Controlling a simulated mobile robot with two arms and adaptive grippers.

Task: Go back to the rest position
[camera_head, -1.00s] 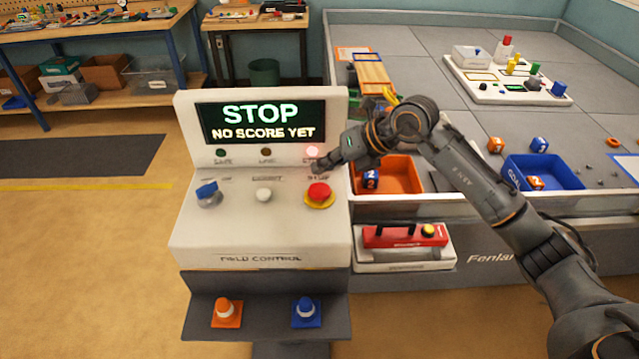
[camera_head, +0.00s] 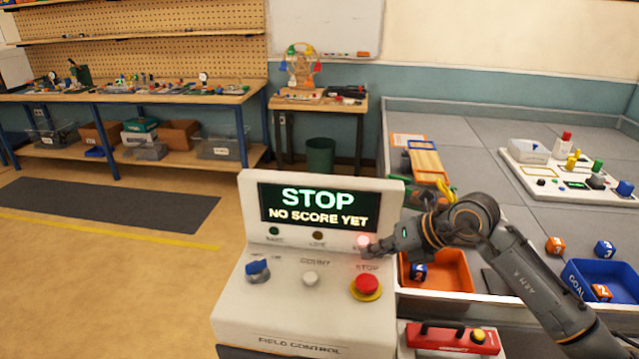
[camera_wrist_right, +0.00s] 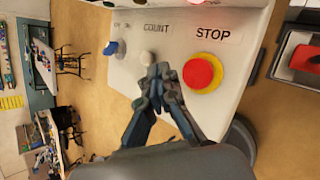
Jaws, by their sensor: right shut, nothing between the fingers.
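My right gripper (camera_head: 369,250) is in front of the field control console (camera_head: 228,290), above its sloped panel and near the red STOP button (camera_head: 367,285). It is shut and empty. In the right wrist view the closed fingers (camera_wrist_right: 160,77) show over the white panel, with the red button (camera_wrist_right: 202,73) on its yellow ring to their right, apart from them. The console screen (camera_head: 318,208) reads STOP, NO SCORE YET. A red lamp (camera_head: 363,240) is lit below it. A blue switch (camera_head: 257,269) and a white COUNT knob (camera_head: 310,278) sit further left. My left gripper is not in view.
Right of the console is a walled grey field (camera_head: 450,130) with an orange bin (camera_head: 450,272) and a blue bin (camera_head: 580,290). A red device (camera_head: 440,336) sits low beside the console. A workbench (camera_head: 215,98) stands at the back left. The floor on the left is clear.

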